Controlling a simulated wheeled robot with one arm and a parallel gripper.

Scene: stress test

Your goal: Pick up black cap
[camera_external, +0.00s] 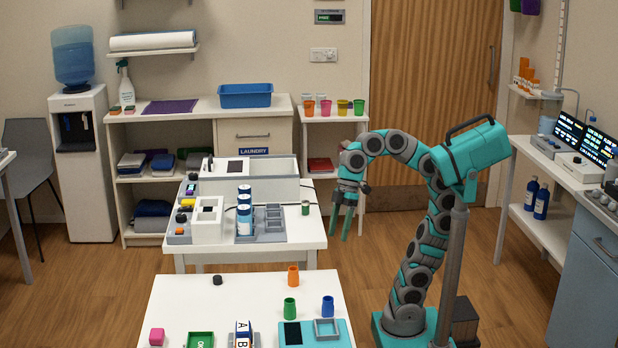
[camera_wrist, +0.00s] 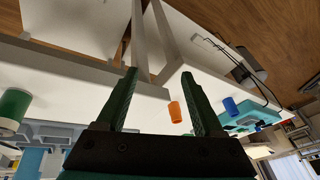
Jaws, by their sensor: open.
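The black cap (camera_external: 217,280) is a small dark round piece. It rests near the back edge of the white front table (camera_external: 180,300) in the external view. My gripper (camera_external: 341,234) hangs in the air to the right of the rear white table, with its green fingers pointing down. It is well to the right of the cap and apart from it. In the wrist view my gripper (camera_wrist: 158,76) has its fingers spread with nothing held between them. I cannot make out the cap for certain in the wrist view.
The rear table (camera_external: 312,240) bears lab devices. Space around the cap is clear.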

